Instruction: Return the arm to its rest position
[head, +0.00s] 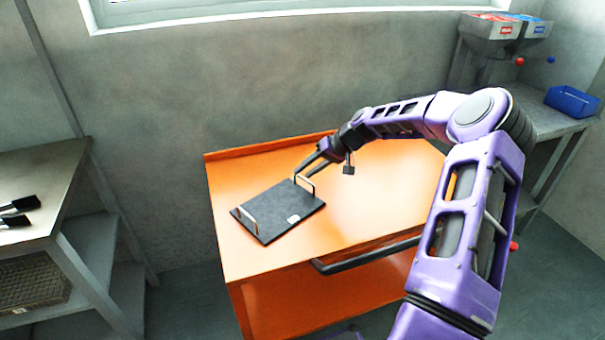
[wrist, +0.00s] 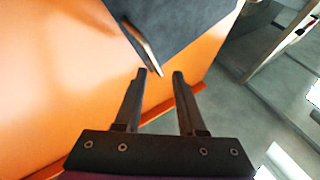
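My purple arm reaches over an orange cart (head: 375,190). My gripper (head: 304,173) is at the far handle of a black tray. In the wrist view my gripper (wrist: 159,73) is open, its two dark fingers apart with nothing held between them. The tray's metal handle (wrist: 143,45) lies just ahead of the fingertips, its near end by the gap between them. The black tray (head: 265,212) lies flat on the cart top, with a raised wire handle at each end and a small white patch on it. I cannot tell whether the fingers touch the handle.
A metal shelf (head: 40,175) with black-handled items stands at left. At right a bench (head: 560,128) holds a blue bin (head: 572,101) and red and blue dispensers (head: 490,26). The cart has a dark push handle (head: 365,255) in front. Its right top is clear.

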